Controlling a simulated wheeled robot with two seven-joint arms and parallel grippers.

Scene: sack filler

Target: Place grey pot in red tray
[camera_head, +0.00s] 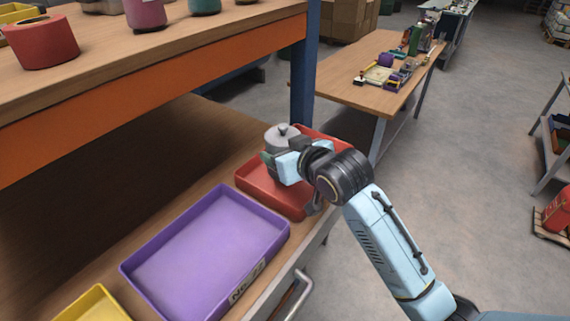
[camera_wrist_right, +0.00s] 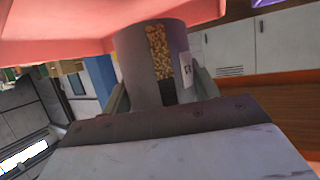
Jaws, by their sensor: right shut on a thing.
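The grey pot (camera_head: 283,134), with a lidded, knobbed top, stands upright in my right gripper (camera_head: 279,160) in the head view. The gripper is shut on its side, above the red tray (camera_head: 268,194). The arm and gripper hide the middle of the tray. I cannot tell whether the pot's base touches the tray floor. In the right wrist view the pot (camera_wrist_right: 132,68) sits between the fingers (camera_wrist_right: 160,92), showing a grain-filled strip and a label. The red tray (camera_wrist_right: 60,35) fills the top of that view. My left gripper is not in view.
A purple tray (camera_head: 205,240) and a yellow tray (camera_head: 95,306) lie on the same wooden surface, nearer. A higher shelf (camera_head: 130,85) with a red pot (camera_head: 42,42) and a blue post (camera_head: 303,75) bound the left and back. A table (camera_head: 375,90) with small items stands beyond.

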